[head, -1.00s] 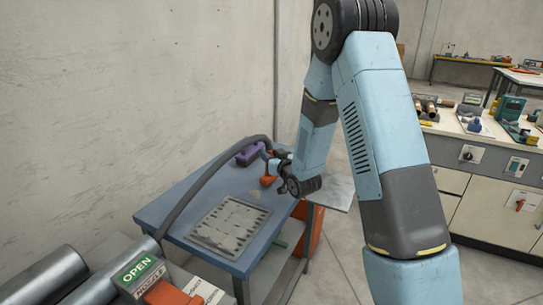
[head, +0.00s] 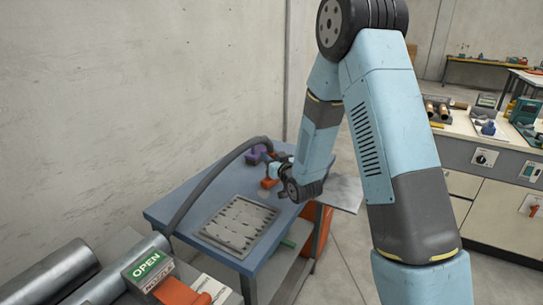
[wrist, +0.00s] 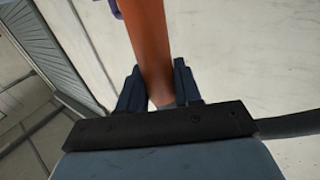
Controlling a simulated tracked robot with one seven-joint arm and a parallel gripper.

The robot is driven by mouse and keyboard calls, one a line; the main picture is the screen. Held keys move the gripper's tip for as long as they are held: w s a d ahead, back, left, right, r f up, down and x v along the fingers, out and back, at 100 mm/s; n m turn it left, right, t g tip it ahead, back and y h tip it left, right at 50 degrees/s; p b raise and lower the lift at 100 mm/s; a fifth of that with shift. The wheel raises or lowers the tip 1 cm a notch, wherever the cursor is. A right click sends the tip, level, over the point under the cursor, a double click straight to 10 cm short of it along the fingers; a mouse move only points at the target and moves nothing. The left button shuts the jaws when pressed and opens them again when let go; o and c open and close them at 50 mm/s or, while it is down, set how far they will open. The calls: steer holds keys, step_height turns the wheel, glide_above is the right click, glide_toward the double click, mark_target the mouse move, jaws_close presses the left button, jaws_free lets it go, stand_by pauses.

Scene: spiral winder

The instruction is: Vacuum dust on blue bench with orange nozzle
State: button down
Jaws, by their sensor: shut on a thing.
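The blue bench (head: 170,207) stands against the wall in the head view. My gripper (head: 278,168) is over its far right part. In the wrist view, my gripper (wrist: 160,90) is shut on the orange nozzle (wrist: 147,40), which extends away between the dark fingers. In the head view a small orange part (head: 268,183) shows just below the gripper, close to the bench top. A grey hose (head: 205,183) arches from the front left to the gripper. A faint pale patch lies near the grey slotted plate (head: 238,223); I cannot tell if it is dust.
A purple object (head: 253,158) sits at the back of the bench near the hose. An orange bin (head: 318,228) stands under the bench's right side. A pipe with a green OPEN sign (head: 146,264) is at the front left. A cabinet bench with tools (head: 485,175) stands right.

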steer(key=s+a+r, duration=0.2)
steer(key=s+r, duration=0.2)
steer(key=r, duration=0.1)
steer(key=shift+s+a, duration=0.15)
steer(key=shift+a, duration=0.25)
stand_by(1.3)
stand_by(0.5)
